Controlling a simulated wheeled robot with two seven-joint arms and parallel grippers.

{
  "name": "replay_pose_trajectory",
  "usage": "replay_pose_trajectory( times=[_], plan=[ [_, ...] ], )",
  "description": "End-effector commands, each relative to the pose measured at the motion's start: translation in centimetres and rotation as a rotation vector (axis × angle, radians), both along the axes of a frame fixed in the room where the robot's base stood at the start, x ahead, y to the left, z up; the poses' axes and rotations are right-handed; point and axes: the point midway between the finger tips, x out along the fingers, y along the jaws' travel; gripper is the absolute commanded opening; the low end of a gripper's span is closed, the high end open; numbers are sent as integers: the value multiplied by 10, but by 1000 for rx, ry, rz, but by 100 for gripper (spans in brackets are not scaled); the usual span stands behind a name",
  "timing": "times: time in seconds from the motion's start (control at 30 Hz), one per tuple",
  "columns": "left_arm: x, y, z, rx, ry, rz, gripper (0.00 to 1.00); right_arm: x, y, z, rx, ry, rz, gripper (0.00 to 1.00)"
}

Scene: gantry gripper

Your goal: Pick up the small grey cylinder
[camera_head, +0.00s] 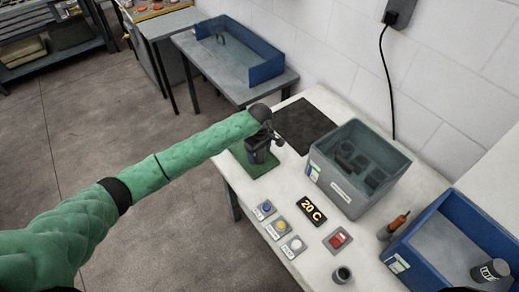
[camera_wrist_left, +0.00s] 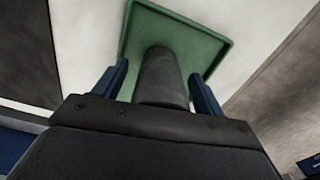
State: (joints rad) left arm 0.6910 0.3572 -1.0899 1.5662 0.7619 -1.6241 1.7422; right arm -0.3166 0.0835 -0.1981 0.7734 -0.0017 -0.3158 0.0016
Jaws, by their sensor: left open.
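A dark grey cylinder (camera_wrist_left: 161,80) stands over a green tray (camera_wrist_left: 215,48) in the left wrist view. My left gripper (camera_head: 262,152) is at the green tray (camera_head: 262,170) on the table's far left part and hides most of what is there. In the wrist view its two blue fingers (camera_wrist_left: 159,70) are open, one on each side of the cylinder, with a gap visible on both sides. Another small grey cylinder (camera_head: 343,274) stands at the table's front edge in the head view. My right gripper is not in view.
A grey bin (camera_head: 335,190) with dark parts stands right of the green tray, before a black mat (camera_head: 308,125). Buttons, a "20 C" display (camera_head: 314,208) and a red switch (camera_head: 338,239) lie in front. A blue bin (camera_head: 440,205) holding a dark cylinder (camera_head: 490,272) is at right.

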Motion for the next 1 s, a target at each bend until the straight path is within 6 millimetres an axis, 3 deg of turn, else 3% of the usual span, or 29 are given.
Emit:
replay_pose_trajectory(
  times=[0.3, 0.63, 1.0],
  plan=[
    [0, 0, -4, -1, -1, 0, 71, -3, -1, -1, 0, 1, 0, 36],
    [0, 0, -3, -1, -1, 0, 8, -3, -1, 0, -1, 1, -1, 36],
    [1, 0, 2, -1, -1, -1, 8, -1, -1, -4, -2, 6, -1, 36]
  ],
)
